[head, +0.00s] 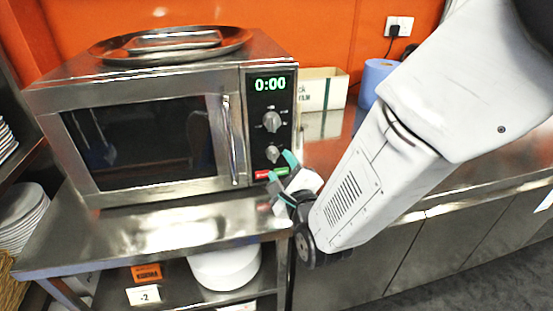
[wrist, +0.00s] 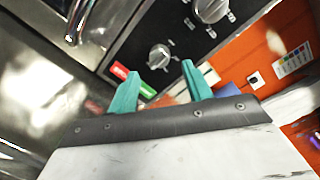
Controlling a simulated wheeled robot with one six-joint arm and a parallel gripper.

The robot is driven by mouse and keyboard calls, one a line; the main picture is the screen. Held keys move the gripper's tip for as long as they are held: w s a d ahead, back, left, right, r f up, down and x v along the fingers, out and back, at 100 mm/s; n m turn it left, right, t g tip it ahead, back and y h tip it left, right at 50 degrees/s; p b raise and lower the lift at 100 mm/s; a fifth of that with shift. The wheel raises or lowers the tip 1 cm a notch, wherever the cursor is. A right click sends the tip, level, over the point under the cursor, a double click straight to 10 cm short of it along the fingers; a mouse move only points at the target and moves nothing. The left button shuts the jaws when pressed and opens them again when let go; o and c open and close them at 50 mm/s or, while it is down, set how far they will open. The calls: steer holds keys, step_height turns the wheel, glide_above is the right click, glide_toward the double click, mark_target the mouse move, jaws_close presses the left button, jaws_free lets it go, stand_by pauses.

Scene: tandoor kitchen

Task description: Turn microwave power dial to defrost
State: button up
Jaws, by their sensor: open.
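The steel microwave (head: 140,88) stands on a steel table with its door shut. Its control panel, on the right, has a display (head: 270,84) reading 0:00. Below it are an upper dial (head: 272,121) and a lower dial (head: 272,153), which also show in the wrist view as the upper dial (wrist: 210,10) and lower dial (wrist: 159,56). Their labels are too small to read, so I cannot tell which sets power. My gripper (head: 281,167) is open and empty at the panel's lower right. In the wrist view, the lower dial lies just beyond the gap between my teal fingertips (wrist: 161,70).
A red button (wrist: 119,70) and green button (wrist: 147,88) sit below the dials. The door handle (head: 230,140) sticks out left of the panel. A round tray (head: 110,50) lies on top of the microwave. A carton (head: 325,88) and blue roll (head: 374,78) stand to the right.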

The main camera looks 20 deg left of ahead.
mark_target(276, 158)
steer(key=shift+x, duration=2.2)
steer(key=c, duration=1)
steer(key=shift+o, duration=0.2)
